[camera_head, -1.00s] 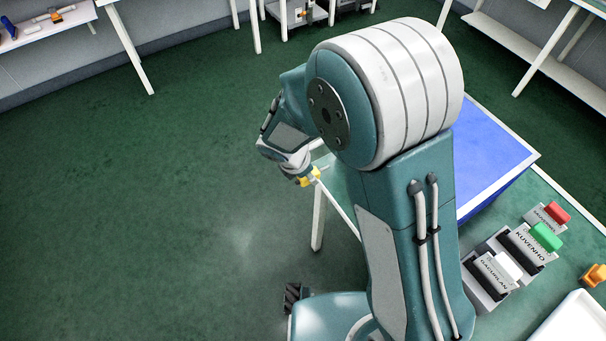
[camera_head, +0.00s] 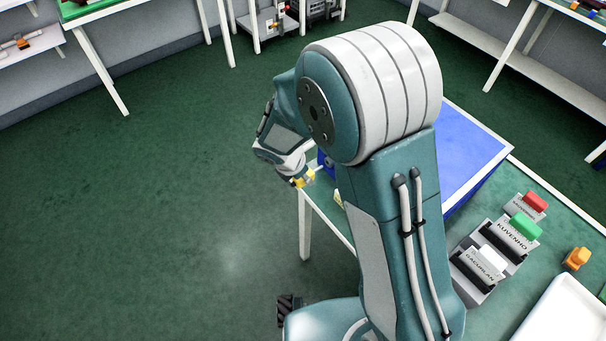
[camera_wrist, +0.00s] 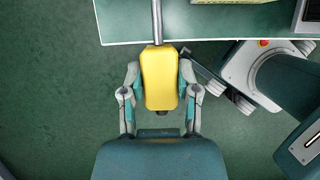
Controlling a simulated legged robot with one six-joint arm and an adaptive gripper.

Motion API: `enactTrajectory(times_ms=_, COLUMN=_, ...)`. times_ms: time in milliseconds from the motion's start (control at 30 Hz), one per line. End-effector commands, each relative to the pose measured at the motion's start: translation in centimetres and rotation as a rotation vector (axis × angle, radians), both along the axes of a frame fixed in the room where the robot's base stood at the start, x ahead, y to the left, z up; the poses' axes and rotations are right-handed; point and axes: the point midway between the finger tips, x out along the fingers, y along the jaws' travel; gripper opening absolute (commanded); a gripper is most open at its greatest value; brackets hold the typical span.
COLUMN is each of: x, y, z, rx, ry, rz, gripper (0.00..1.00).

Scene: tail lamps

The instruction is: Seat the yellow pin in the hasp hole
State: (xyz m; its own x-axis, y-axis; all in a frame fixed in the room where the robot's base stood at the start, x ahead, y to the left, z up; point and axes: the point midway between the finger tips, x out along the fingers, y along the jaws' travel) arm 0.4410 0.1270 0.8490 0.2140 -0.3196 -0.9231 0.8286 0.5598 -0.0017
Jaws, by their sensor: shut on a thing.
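My gripper (camera_wrist: 160,88) is shut on the yellow pin (camera_wrist: 158,72), with a finger on each side of its yellow block. A grey metal shaft points from the block up the wrist view and reaches over the edge of the green table top (camera_wrist: 115,24). In the head view the yellow pin (camera_head: 302,180) shows small at the end of my gripper (camera_head: 296,175), beside the table's left edge. A blue piece (camera_head: 328,163) is partly visible just beyond it, mostly behind my arm. I cannot make out the hasp hole in either view.
A blue panel (camera_head: 445,160) lies on the table to the right of my arm. Labelled blocks with red, green (camera_head: 525,227) and white tops, an orange piece (camera_head: 577,258) and a white tray (camera_head: 565,310) are at the right. Open floor lies left.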

Motion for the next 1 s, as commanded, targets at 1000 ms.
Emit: enactTrajectory(times_ms=1000, x=0.6, y=-1.2, z=0.2, rx=0.0, ry=0.0, rz=-0.001, gripper=0.0)
